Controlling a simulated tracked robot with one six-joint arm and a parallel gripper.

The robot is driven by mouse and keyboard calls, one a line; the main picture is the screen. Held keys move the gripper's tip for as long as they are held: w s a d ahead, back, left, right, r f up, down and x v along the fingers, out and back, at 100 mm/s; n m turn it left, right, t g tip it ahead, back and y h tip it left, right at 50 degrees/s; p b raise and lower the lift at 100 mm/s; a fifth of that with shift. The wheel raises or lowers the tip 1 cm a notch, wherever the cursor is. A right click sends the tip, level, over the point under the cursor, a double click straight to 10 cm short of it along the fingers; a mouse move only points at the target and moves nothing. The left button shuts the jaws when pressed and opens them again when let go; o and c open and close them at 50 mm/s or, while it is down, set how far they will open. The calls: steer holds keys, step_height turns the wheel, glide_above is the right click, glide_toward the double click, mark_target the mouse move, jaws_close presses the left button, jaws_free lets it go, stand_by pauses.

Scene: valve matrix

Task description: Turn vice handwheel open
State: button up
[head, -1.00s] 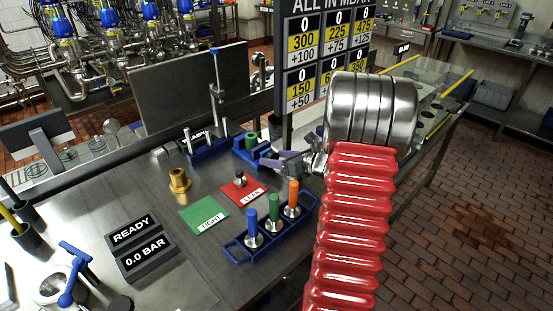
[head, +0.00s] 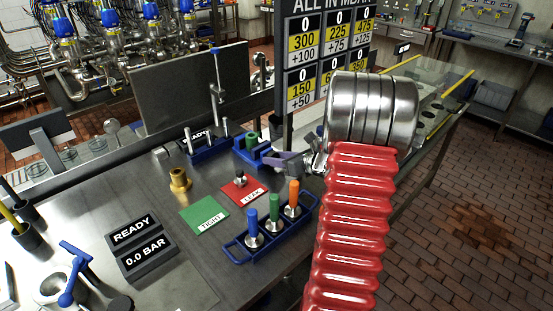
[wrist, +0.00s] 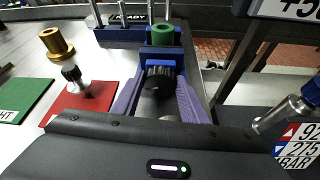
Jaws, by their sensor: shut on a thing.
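The blue vice (head: 247,156) stands near the back right of the bench with a green cylinder (head: 251,139) held upright in it. In the wrist view the vice (wrist: 160,52) is straight ahead, with the green cylinder (wrist: 163,34) at its far end. Its black knurled handwheel (wrist: 160,72) faces me. My gripper (wrist: 159,82) has its purple fingers on either side of the handwheel and is shut on it. In the head view my gripper (head: 275,158) reaches the vice from the right; the handwheel is hidden there.
A blue rack (head: 258,257) with blue, green and orange-handled tools stands in front. A red pad (head: 238,198) with a small fitting, a green pad (head: 203,215) and a brass fitting (head: 179,180) lie left. A score board (head: 322,60) stands behind.

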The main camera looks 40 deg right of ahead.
steer(key=shift+a+n+h, duration=0.1)
steer(key=shift+n+h, duration=0.3)
steer(key=shift+a+n+h, duration=0.15)
steer(key=shift+n+h, duration=0.55)
steer(key=shift+n, duration=0.3)
steer(key=shift+a+f+n+h, duration=0.1)
steer(key=shift+n+h, duration=0.35)
steer(key=shift+n, duration=0.3)
steer(key=shift+a+f+n+h, duration=0.1)
steer(key=shift+n+h, duration=0.35)
steer(key=shift+n, duration=0.3)
steer(key=o, duration=1)
steer(key=shift+o, duration=0.2)
steer(key=shift+r, duration=0.15)
step_height(320, 180, up, 10)
